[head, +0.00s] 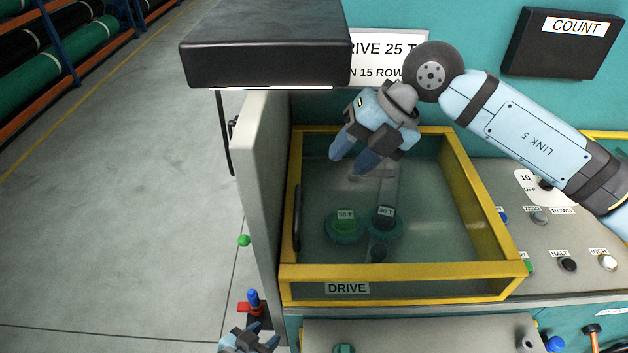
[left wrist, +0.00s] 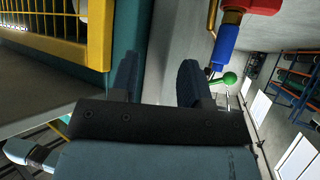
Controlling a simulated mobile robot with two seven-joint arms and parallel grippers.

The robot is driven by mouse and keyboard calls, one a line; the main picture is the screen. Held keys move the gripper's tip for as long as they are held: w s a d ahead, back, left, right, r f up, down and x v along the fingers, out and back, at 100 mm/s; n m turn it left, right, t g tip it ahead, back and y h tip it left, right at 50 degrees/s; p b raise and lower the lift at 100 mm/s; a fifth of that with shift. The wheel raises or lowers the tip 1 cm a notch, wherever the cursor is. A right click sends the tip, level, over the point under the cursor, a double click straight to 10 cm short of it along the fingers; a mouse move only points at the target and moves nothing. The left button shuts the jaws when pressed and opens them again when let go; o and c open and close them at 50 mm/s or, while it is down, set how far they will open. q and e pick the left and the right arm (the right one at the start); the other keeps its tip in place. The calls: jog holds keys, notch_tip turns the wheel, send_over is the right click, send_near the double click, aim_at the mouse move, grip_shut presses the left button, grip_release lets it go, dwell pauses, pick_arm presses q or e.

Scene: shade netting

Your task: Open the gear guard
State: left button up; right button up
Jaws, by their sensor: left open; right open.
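The gear guard (head: 400,271), a yellow-framed box with a clear panel and a DRIVE label, looks closed over the gears. A dark handle (head: 297,217) is on its left side. My left gripper (head: 252,338) is open and empty at the bottom edge, left of and in front of the guard. Its fingers also show in the left wrist view (left wrist: 160,78).
A grey upright panel (head: 262,180) stands left of the guard, under a black box (head: 265,45). A red and blue fitting (head: 252,301) and green ball (head: 243,240) are near my left gripper. Buttons (head: 569,264) lie to the right. Floor at left is clear.

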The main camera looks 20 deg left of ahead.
jog(key=p, duration=0.1)
send_near(299, 208)
jog(key=p+x, duration=0.1)
jog(key=x, duration=0.7)
jog(key=shift+f, duration=0.2)
pick_arm(q)
jog(key=shift+s+r, duration=0.4)
jog(key=shift+r, duration=0.45)
pick_arm(e)
jog(key=shift+c, duration=0.2)
pick_arm(q)
jog(key=shift+s+f, duration=0.1)
jog(key=shift+f, duration=0.1)
pick_arm(e)
grip_shut()
